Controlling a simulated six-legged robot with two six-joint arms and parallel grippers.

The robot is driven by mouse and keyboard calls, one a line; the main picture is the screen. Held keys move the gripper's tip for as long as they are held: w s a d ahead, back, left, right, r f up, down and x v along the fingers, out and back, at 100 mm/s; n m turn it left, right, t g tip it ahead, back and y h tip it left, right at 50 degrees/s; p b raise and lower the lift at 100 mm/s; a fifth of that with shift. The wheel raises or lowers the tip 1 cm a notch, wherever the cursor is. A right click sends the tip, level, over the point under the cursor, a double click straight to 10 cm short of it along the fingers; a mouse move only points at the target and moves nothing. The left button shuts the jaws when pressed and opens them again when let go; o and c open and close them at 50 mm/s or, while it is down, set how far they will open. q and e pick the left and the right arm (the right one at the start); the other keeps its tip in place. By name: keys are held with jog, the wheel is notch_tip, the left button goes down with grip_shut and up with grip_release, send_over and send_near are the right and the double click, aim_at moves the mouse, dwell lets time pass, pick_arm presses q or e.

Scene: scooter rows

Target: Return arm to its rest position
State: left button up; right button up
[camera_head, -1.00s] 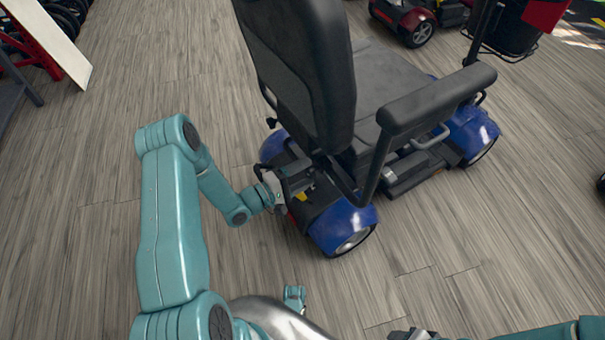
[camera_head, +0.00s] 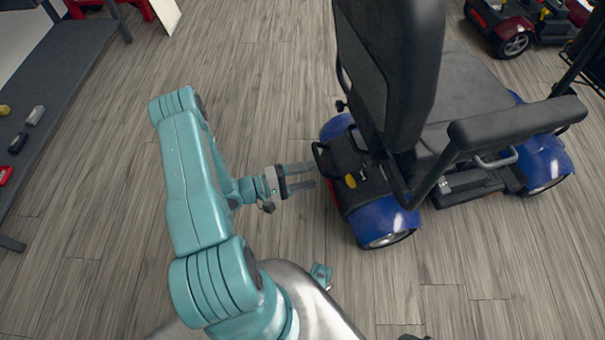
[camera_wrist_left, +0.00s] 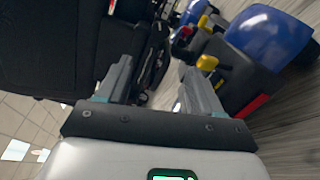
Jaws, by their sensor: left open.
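My left arm (camera_head: 195,185) comes in from the lower left in the head view. Its gripper (camera_head: 301,179) is open and empty, with its two grey fingers pointing right, a little apart from the rear of the blue scooter (camera_head: 385,218). The scooter's black seat back (camera_head: 392,75) rises beside it. In the left wrist view the two fingers of my left gripper (camera_wrist_left: 157,85) stand apart with nothing between them. The blue fender (camera_wrist_left: 268,38) and a yellow lever (camera_wrist_left: 207,62) show beyond the fingers. My right gripper is not visible.
A dark shelf (camera_head: 60,85) with several small objects stands along the left edge. A red scooter (camera_head: 505,25) stands at the top right. Bare wood-look floor (camera_head: 265,70) lies between the shelf and the blue scooter.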

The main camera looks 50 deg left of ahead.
pick_arm(q)
jog(key=shift+s+a, duration=0.15)
jog(key=shift+s, duration=0.25)
jog(key=w+d+f+m+g+y, duration=0.1)
jog(key=w+d+f+m+g, duration=0.25)
jog(key=d, duration=0.35)
jog(key=w+d+f+m+g+y, duration=0.1)
jog(key=w+d+f+m+g, duration=0.25)
jog(key=d, duration=0.35)
jog(key=s+d+m+g+y, duration=0.1)
jog(key=s+d+m+g, duration=0.7)
jog(key=s+d, duration=0.45)
notch_tip(320, 180, up, 27)
jog(key=a+n+g+p, duration=0.1)
jog(key=p, duration=2.5)
jog(key=shift+s+f, duration=0.15)
jog(key=shift+s, duration=0.3)
